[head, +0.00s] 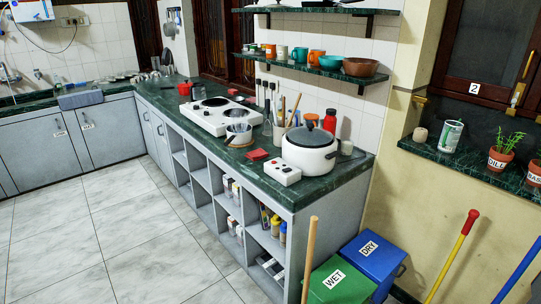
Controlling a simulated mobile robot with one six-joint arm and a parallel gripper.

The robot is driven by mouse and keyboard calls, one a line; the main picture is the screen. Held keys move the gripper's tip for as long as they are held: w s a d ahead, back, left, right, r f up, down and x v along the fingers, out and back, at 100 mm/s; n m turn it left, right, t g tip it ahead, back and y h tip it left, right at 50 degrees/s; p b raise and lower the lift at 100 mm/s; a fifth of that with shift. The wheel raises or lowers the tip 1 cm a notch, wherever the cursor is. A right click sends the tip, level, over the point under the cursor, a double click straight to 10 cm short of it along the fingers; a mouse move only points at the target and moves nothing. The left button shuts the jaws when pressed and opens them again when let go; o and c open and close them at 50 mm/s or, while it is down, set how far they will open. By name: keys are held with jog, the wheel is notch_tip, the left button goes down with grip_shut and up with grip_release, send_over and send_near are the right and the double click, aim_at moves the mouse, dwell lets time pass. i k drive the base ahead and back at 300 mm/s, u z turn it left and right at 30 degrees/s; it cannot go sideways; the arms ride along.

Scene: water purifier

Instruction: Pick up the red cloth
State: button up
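A small flat red piece that looks like the red cloth (257,154) lies on the dark green countertop (213,150). My gripper is not in the head view.
A white cooktop (219,114) with a glass bowl (238,132) stands left of the cloth. Utensils and a red bottle (330,121) stand behind. A green WET bin (340,284) and blue DRY bin (372,257) stand at the counter's end. The tiled floor (110,225) is clear.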

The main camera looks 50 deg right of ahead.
aim_at(259, 154)
jog(key=u, duration=0.15)
jog(key=i, duration=0.95)
jog(key=z, duration=0.05)
